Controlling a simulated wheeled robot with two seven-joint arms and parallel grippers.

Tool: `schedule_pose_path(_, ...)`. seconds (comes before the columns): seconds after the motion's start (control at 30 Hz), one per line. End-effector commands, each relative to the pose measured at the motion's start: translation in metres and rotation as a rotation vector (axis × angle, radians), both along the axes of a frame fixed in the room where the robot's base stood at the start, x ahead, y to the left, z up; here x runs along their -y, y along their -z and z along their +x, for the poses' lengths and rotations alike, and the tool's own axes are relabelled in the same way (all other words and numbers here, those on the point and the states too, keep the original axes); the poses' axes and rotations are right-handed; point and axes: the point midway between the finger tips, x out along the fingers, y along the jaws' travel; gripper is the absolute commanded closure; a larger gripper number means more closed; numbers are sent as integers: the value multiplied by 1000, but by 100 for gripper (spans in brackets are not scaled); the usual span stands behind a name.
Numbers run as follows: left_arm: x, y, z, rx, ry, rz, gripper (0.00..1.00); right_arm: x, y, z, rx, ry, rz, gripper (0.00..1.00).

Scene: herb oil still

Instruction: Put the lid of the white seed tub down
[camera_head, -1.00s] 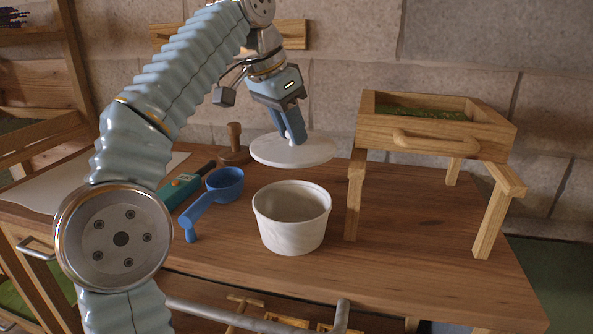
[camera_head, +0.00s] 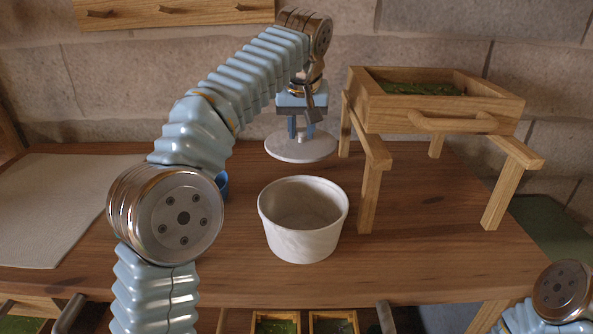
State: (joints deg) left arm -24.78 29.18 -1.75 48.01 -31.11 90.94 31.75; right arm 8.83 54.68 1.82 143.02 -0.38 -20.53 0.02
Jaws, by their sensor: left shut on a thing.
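The white seed tub (camera_head: 303,240) stands open on the wooden table in the middle of the view. Its inside looks empty. Its round white lid (camera_head: 287,148) is level, behind the tub and near the back of the table. My left gripper (camera_head: 301,133) points down over the lid and is shut on the knob in its centre. I cannot tell whether the lid touches the table. My right arm shows only as a joint at the lower right corner; its gripper is out of view.
A wooden drawer with green herbs (camera_head: 440,112) rests on a wooden stand (camera_head: 369,190) right of the lid. A pale cloth (camera_head: 50,210) lies at the left. A blue scoop (camera_head: 222,184) is mostly hidden behind my left arm. The table (camera_head: 430,255) is clear right of the tub.

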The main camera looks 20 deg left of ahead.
Motion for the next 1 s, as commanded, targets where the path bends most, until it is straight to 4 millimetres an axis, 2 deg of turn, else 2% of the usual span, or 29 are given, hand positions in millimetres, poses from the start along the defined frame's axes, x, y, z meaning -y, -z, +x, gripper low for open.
schedule_pose_path(0.1, -1, 23, -1, -5, 1, 1, 100, 0, 3, 0, 0, 0, 0, 57)
schedule_pose_path(0.5, -1, 78, -1, -2, 2, 0, 100, 1, 17, 0, 0, 2, -2, 57)
schedule_pose_path(0.93, 0, 87, -1, -1, 2, 0, 100, 1, 20, 0, 1, 3, -2, 57)
schedule_pose_path(0.97, 0, 86, -1, -1, 2, 0, 69, 1, 19, 0, 1, 3, -2, 57)
schedule_pose_path(1.0, 0, 86, -1, -1, 2, 0, 63, 1, 18, 0, 1, 3, -2, 57)
